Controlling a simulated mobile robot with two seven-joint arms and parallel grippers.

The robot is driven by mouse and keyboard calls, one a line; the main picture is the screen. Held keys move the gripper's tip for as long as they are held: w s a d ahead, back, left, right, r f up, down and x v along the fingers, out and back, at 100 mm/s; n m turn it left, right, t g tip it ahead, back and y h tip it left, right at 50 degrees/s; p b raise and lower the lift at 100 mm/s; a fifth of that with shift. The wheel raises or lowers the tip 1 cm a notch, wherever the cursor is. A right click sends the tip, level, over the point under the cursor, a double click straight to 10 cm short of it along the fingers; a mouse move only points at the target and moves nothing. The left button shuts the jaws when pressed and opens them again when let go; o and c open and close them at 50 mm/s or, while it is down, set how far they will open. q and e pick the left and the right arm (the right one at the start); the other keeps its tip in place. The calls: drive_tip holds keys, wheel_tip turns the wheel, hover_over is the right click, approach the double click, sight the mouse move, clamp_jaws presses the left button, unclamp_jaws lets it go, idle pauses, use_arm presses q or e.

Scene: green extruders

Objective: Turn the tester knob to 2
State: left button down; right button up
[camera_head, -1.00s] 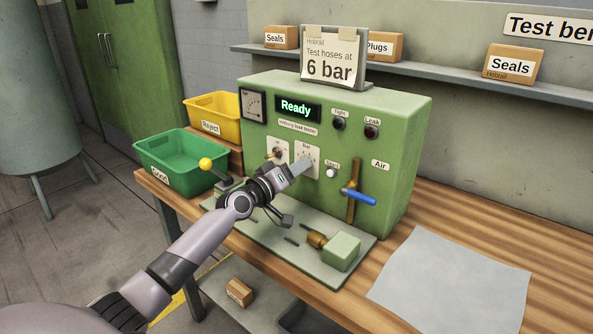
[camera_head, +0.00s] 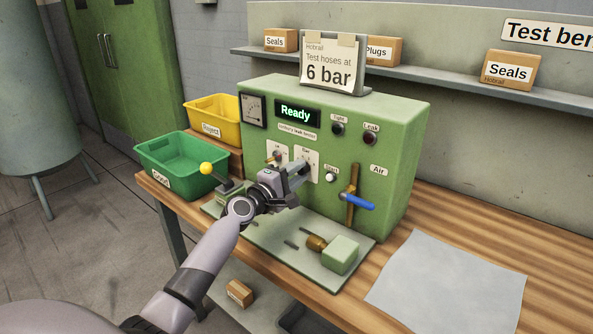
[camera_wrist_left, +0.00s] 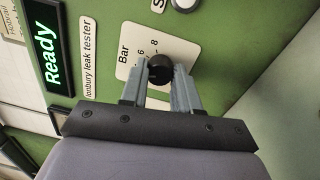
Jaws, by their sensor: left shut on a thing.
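The green leak tester (camera_head: 395,150) stands on the bench, and its display (camera_head: 297,113) reads "Ready". Its white "Bar" dial plate (camera_head: 313,155) is on the front face. In the left wrist view the round black knob (camera_wrist_left: 160,69) sits in the middle of this plate (camera_wrist_left: 128,72), with 6 and 8 readable beside it. My left gripper (camera_head: 302,171) is at the plate, and in the left wrist view its two fingers (camera_wrist_left: 163,76) are shut on the knob from both sides. The knob's pointer and the lower numbers are hidden or too small to read. My right gripper is not in view.
A smaller dial with a brass lever (camera_head: 273,159) is just left of the Bar plate. The Start button (camera_head: 331,177) and blue-handled air valve (camera_head: 358,199) are to its right.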

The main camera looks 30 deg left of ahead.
use_arm(q)
drive_tip(key=shift+n+y+p, duration=0.3)
drive_tip(key=shift+n+p, duration=0.9)
drive_tip(key=shift+n, duration=3.1)
drive_tip(key=c, duration=0.8)
unclamp_jaws()
drive_tip(key=shift+s, duration=0.1)
drive_tip(key=shift+s+a+f, duration=0.1)
drive_tip(key=shift+s, duration=1.65)
drive_tip(key=shift+s+a+f, duration=0.1)
drive_tip(key=shift+s, duration=1.65)
